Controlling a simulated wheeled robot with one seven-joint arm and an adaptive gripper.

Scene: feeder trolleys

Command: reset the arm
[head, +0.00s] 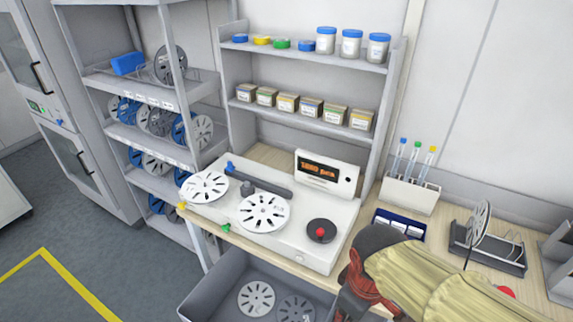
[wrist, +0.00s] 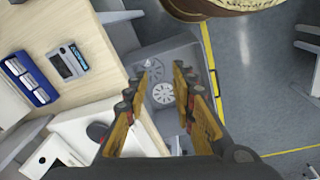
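My arm comes in at the lower right of the head view under a tan cover. My gripper (head: 358,292) is low at the bench's front edge there, and its fingertips are hard to make out. In the wrist view my gripper (wrist: 160,78) has its two orange-and-black fingers apart with nothing held between them. Beyond the fingers is a grey bin (wrist: 192,52) with a white reel (wrist: 163,93) inside. In the head view the grey bin (head: 205,294) stands below the bench front and holds reels, partly hidden by the picture edge.
A white counting machine (head: 285,244) with two reels and a red knob stands on the wooden bench. A blue tray (head: 399,222), a tube holder (head: 409,195) and a reel rack (head: 488,252) stand to its right. A shelf of reels (head: 150,78) is left. Floor at left is clear.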

